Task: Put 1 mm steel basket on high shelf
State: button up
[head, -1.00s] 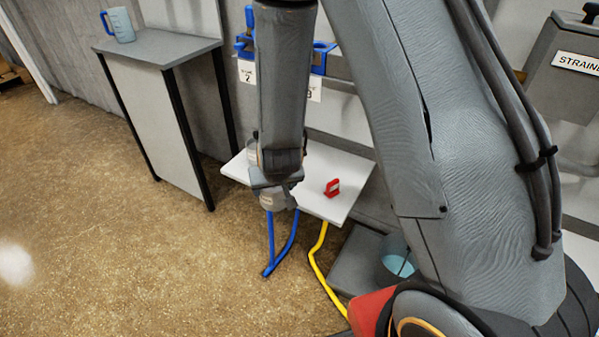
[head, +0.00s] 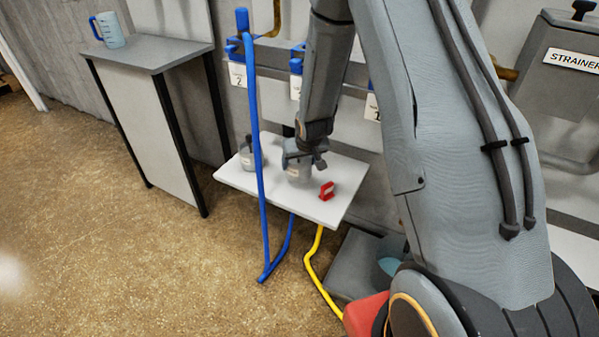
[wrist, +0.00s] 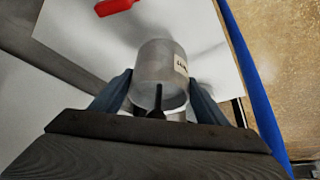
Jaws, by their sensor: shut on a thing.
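My gripper (head: 299,160) points down over the white shelf (head: 225,180) and is shut on a grey, can-shaped steel basket (head: 298,173) with a small label. In the wrist view the held basket (wrist: 155,65) sits between the two blue-grey fingers, and the white shelf (wrist: 85,60) lies beneath. I cannot read its label or tell whether its bottom touches the shelf. A second grey labelled basket (head: 247,158) stands on the shelf to the left, partly behind a blue pipe. Neither basket's size is legible.
A red clip-like object (head: 327,190) lies on the shelf right of the held basket. The upright blue pipe (head: 255,130) passes in front of the shelf. A grey-topped table (head: 160,53) with a blue jug (head: 108,30) stands left. Blue valves and numbered tags line the wall behind.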

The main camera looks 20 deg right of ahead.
notch_tip(320, 180, down, 4)
jog(key=shift+f+b, duration=0.1)
jog(key=shift+b, duration=0.2)
jog(key=shift+w+d+f, duration=0.15)
jog(key=shift+f, duration=0.15)
jog(key=o, duration=1.1)
